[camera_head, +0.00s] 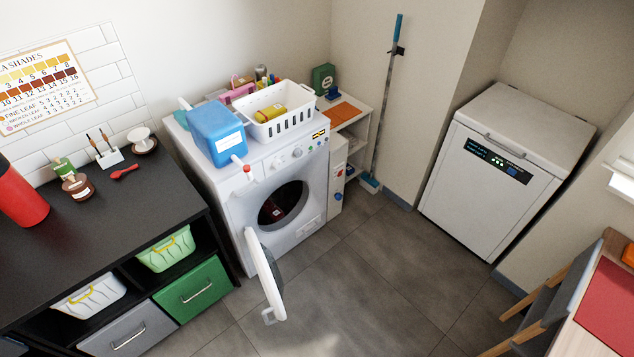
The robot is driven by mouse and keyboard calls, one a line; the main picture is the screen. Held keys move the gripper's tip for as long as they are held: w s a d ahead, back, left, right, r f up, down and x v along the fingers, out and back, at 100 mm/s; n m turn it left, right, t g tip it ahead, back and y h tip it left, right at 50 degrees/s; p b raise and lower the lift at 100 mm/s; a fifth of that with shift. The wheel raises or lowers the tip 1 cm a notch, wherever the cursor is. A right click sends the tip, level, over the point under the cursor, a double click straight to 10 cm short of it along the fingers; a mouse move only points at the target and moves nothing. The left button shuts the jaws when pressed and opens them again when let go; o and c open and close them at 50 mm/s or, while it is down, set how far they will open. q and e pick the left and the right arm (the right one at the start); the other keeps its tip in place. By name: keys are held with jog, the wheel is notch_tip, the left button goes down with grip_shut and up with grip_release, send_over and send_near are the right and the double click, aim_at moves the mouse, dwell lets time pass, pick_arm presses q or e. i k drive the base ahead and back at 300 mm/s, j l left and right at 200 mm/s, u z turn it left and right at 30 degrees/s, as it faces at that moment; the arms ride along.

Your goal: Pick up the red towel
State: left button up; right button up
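No cloth is clearly recognisable as a red towel. A small dark red item (272,209) shows inside the open drum of the white washing machine (312,206); it is too dark to tell what it is. A flat red sheet (609,309) lies on the wooden table at the lower right, cut off by the picture edge; I cannot tell whether it is cloth or a mat. Neither of my grippers is in view.
The washer's round door (264,272) hangs open over the floor. A blue jug (217,131) and white basket (299,122) stand on the washer. A black counter (126,220) is at left, a chair (545,305) at lower right. The middle floor is clear.

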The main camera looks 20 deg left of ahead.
aim_at(268, 207)
jog(key=i+l, duration=0.15)
jog(key=i, duration=0.4)
jog(key=i+l+u, duration=0.1)
jog(key=i, duration=0.5)
